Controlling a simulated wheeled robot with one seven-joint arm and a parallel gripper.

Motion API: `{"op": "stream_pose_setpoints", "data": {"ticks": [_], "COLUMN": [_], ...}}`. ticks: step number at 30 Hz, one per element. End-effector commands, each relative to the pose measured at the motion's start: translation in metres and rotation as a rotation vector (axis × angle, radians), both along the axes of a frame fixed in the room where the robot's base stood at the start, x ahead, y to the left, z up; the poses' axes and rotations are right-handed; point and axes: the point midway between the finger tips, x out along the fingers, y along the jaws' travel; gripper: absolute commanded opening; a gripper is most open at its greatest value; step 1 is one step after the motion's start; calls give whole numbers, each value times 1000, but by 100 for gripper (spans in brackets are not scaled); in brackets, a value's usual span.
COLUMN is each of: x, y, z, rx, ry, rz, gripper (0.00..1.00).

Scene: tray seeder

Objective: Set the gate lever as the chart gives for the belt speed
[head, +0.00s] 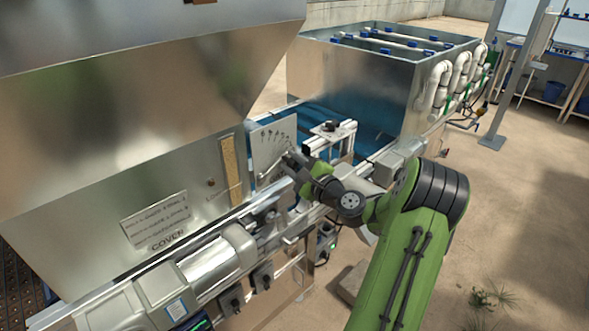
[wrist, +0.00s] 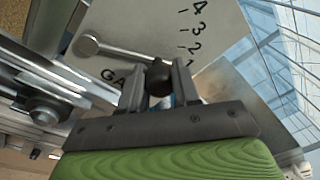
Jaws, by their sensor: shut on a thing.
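The gate lever is a metal bar (wrist: 115,51) on a round pivot, with a dark knob (wrist: 158,72) at its free end. My gripper (wrist: 160,80) is shut on the knob, one finger on each side. Behind it, the scale plate (wrist: 150,22) carries numbers, with 4, 3 and 2 readable; the lever points toward the low end, exact mark unclear. In the head view my gripper (head: 291,160) is at the scale plate (head: 262,145) and hides the knob. The chart (head: 156,218) is on the hopper; its text is too small to read.
The big metal hopper (head: 130,110) stands left of my arm. A small green display (head: 201,325) at the bottom is unreadable. A blue belt (head: 320,113) runs behind the plate to a metal tank (head: 350,75). Rails and a roller lie close beside my gripper. Open floor is on the right.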

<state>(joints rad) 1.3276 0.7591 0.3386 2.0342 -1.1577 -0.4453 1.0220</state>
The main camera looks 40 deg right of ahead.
Motion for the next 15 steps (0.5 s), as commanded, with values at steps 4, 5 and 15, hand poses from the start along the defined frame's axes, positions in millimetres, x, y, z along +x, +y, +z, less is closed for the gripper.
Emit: {"op": "stream_pose_setpoints", "data": {"ticks": [4, 5, 15], "x": [0, 0, 0], "y": [1, 1, 1], "z": [1, 1, 1], "rx": [-27, -26, -25], "ry": [-2, -2, -1], "rz": [0, 1, 0], "gripper": [0, 0, 57]}}
